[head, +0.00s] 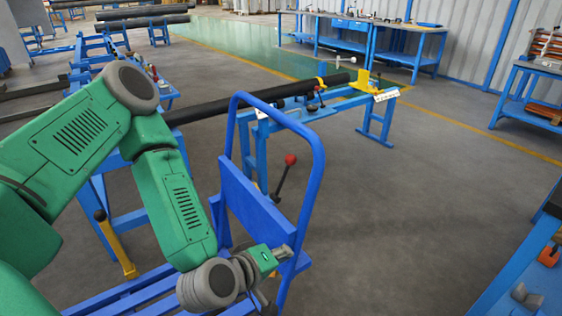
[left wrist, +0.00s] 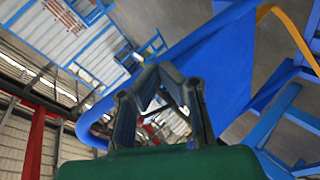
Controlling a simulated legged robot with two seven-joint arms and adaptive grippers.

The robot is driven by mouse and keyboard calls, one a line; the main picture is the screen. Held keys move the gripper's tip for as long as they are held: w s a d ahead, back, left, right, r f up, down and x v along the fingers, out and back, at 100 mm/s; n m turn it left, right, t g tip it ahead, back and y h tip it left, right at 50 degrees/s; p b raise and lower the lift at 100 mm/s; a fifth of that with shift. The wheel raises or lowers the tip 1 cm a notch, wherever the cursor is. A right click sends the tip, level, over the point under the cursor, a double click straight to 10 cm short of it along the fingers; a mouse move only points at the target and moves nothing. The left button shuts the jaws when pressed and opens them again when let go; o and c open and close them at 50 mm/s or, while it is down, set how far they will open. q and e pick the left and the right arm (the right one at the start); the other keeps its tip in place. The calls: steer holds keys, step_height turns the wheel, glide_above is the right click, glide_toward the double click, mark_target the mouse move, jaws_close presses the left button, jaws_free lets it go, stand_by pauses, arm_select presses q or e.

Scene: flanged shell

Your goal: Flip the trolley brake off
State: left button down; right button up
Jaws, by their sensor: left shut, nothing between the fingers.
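The blue trolley (head: 240,192) stands in the lower middle of the head view, with a tall looped handle and an upright panel. A yellow lever with a dark knob (head: 117,244) leans beside the slatted deck. I cannot tell which lever is the brake. My left gripper (head: 284,252) is at the lower part of the trolley's handle side, shut and empty. In the left wrist view the gripper's fingers (left wrist: 160,88) show in front of the blue panel (left wrist: 215,65). Contact with the trolley is unclear.
A long black pipe (head: 235,104) rests on blue stands behind the trolley. A blue bench (head: 548,225) is at the right edge. Workbenches (head: 365,38) stand at the back. The grey floor (head: 400,220) right of the trolley is clear.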

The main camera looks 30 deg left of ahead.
arm_select(q)
steer(key=w+a+r+n+t+y, duration=0.3)
steer(key=w+a+r+n+y, duration=0.2)
steer(key=a+r+n, duration=0.3)
steer(key=a+r+y, duration=0.1)
steer(key=a+r, duration=0.2)
steer(key=shift+r+t, duration=0.2)
steer(key=shift+t, duration=0.2)
steer(key=shift+a, duration=0.2)
steer(key=b, duration=0.1)
glide_above(280, 187)
step_height(280, 187, down, 2)
steer(key=shift+f, duration=0.2)
